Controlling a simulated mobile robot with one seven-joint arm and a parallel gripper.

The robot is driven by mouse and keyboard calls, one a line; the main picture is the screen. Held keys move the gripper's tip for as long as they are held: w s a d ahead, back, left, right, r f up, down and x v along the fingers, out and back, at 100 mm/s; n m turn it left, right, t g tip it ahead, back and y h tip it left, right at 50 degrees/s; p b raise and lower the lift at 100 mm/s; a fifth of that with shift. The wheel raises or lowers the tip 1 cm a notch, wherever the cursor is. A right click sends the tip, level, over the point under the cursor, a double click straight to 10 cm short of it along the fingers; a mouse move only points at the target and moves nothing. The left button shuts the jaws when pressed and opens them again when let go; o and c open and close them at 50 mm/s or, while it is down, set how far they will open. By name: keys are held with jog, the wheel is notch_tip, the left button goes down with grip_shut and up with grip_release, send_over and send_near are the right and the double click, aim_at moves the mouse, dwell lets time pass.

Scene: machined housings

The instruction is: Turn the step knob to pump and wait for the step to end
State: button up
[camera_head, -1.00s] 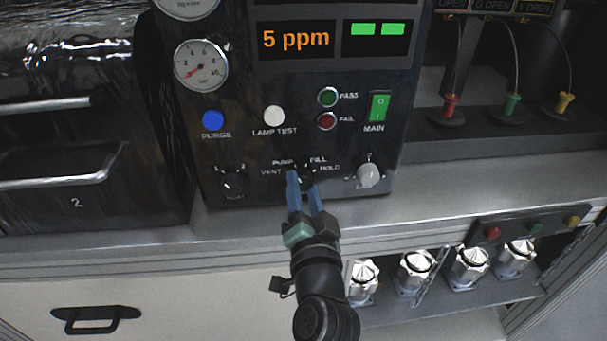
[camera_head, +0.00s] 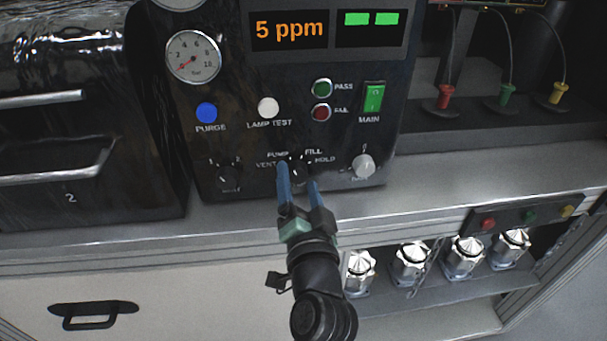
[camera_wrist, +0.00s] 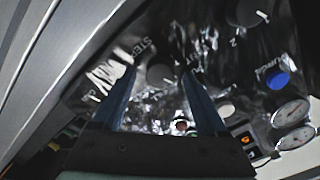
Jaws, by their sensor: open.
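The dark step knob (camera_head: 299,171) sits low on the black panel, among the labels VENT, PUMP, FILL and HOLD. Its pointer direction is too small to tell. My gripper (camera_head: 297,174) is open, its blue fingers reaching up to the panel on either side of the knob. In the wrist view the knob (camera_wrist: 160,76) shows between the two spread fingers, near their tips; I cannot tell whether either finger touches it.
A small dark knob (camera_head: 228,174) is left of the step knob and a pale knob (camera_head: 363,166) right. Above are the blue PURGE button (camera_head: 206,113), white LAMP TEST button (camera_head: 268,107) and green MAIN switch (camera_head: 374,96). A metal ledge (camera_head: 430,190) runs below the panel.

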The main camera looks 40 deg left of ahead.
jog(key=b+v, duration=0.2)
jog(key=v, duration=1)
jog(key=shift+s+d+b, duration=0.15)
jog(key=shift+s+b, duration=0.05)
jog(key=shift+b, duration=0.15)
jog(key=w+d+r+n+t+h+p, duration=0.1)
jog(key=w+d+r+t+h+p, duration=0.25)
jog(key=r, duration=0.95)
jog(key=w+d+r+t+h+p, duration=0.15)
jog(key=w+d+r+t, duration=0.45)
jog(key=r, duration=0.6)
jog(key=s+d+r+t+h, duration=0.2)
jog(key=d+r+h, duration=0.1)
jog(key=r, duration=0.3)
jog(key=s+d+r+m+t+h+p, duration=0.1)
jog(key=s+d+r+t+h, duration=0.1)
jog(key=r, duration=0.5)
jog(key=s+d+r+t+h+p, duration=0.1)
jog(key=s+d+r+t+h, duration=0.1)
jog(key=d+r, duration=0.4)
jog(key=shift+s+r+m+h, duration=0.4)
jog(key=shift+s+r+h, duration=0.15)
jog(key=shift+h, duration=0.35)
jog(key=shift+w, duration=0.1)
